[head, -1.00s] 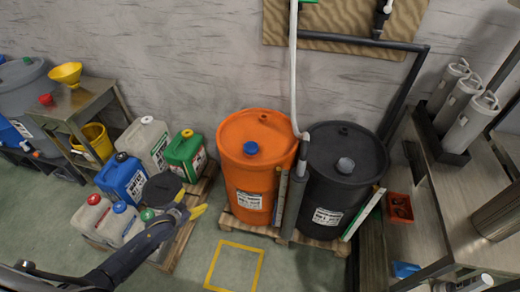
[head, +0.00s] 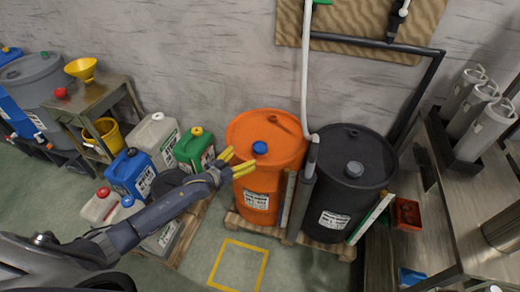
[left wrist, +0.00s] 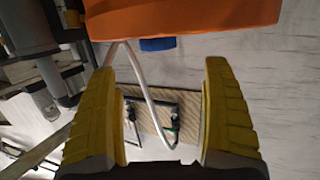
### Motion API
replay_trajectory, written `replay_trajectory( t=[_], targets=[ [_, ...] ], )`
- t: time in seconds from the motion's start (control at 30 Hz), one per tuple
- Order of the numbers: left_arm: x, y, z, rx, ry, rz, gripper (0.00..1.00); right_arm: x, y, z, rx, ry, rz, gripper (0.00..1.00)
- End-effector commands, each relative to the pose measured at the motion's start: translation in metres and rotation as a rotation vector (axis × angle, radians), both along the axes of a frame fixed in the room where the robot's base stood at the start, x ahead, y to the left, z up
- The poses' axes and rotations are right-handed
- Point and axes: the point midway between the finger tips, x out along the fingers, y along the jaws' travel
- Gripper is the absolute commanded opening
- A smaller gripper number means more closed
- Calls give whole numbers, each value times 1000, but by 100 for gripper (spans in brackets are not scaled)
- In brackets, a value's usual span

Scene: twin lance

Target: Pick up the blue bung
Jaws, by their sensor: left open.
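The blue bung (head: 260,147) sits on the top of the orange drum (head: 258,205), toward its front left. My left gripper (head: 238,163) is open and empty, with yellow fingers, just left of the drum's upper edge and a little below the bung in the head view. In the left wrist view the bung (left wrist: 157,44) shows at the rim of the orange drum (left wrist: 190,15), beyond the open fingertips of the gripper (left wrist: 160,95). The fingers do not touch the bung. My right gripper is not in view.
A black drum (head: 340,200) with a grey cap stands right of the orange one. A white hose (head: 305,70) and grey pipe rise between them. Several jerrycans, including a green one (head: 194,152), stand at left. A yellow floor square (head: 262,268) lies in front.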

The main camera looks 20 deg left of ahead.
Motion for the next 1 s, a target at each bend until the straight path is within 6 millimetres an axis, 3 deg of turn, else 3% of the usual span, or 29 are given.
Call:
replay_trajectory(
  t=[0.1, 0.3, 0.63, 1.0],
  targets=[
    [20, -8, -3, -1, -2, 0, 83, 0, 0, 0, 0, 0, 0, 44],
    [41, -17, -8, 0, -1, 0, 83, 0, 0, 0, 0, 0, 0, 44],
    [54, -24, -11, 0, -1, 0, 83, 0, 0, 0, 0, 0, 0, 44],
    [90, -41, -18, 1, 0, 0, 83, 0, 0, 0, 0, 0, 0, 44]
  ],
)
